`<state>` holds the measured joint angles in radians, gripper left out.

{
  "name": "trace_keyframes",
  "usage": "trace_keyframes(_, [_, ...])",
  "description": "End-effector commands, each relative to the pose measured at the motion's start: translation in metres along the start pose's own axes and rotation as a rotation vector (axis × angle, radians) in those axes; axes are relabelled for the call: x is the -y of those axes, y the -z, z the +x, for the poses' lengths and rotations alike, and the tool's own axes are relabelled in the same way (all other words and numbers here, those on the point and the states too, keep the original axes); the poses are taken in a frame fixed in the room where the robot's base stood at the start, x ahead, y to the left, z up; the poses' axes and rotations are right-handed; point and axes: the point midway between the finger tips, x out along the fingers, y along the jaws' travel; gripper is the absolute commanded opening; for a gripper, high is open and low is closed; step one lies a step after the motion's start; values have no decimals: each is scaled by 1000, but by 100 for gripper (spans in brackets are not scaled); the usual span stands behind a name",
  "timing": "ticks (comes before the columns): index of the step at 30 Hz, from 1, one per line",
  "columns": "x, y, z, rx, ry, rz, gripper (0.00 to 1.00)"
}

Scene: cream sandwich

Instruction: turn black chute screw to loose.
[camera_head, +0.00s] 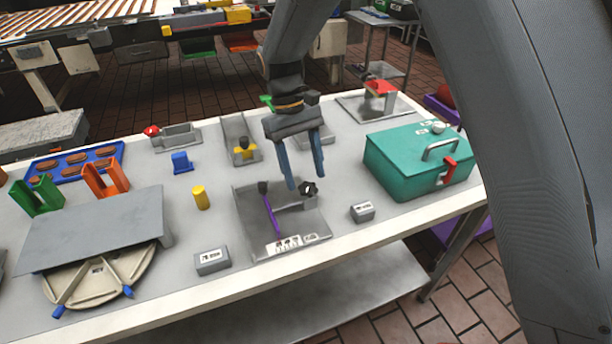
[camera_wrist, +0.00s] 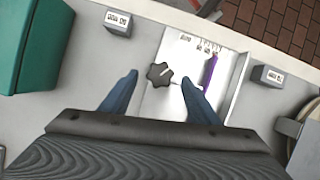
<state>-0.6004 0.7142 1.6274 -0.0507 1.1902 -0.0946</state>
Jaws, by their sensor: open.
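The black chute screw (camera_head: 309,188) is a small lobed knob on the right side of a grey chute (camera_head: 299,241) with a purple strip (camera_head: 271,214). In the wrist view the black screw (camera_wrist: 160,75) lies just ahead of and between the two blue fingers, and a pale mark shows on it. My gripper (camera_head: 306,185) is open and empty, pointing down, with its blue fingertips close to the screw. In the wrist view my gripper (camera_wrist: 162,78) has a finger on each side of the screw. I cannot tell whether either finger touches it.
A teal box (camera_head: 410,165) with a handle stands to the right. Small grey labelled blocks stand right (camera_head: 362,212) and left (camera_head: 212,262) of the chute. A yellow cylinder (camera_head: 200,197) and a grey sloped cover (camera_head: 95,232) are farther left. The table's front edge is near.

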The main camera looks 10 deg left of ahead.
Motion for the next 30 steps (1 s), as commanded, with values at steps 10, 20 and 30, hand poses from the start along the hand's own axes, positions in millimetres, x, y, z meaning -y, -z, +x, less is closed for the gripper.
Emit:
trace_keyframes(10, [-1, 2, -53, -4, 0, 0, 55])
trace_keyframes(20, [-1, 0, -65, -1, 0, 0, 55])
trace_keyframes(30, [-36, -24, -54, -56, 26, 78, 55])
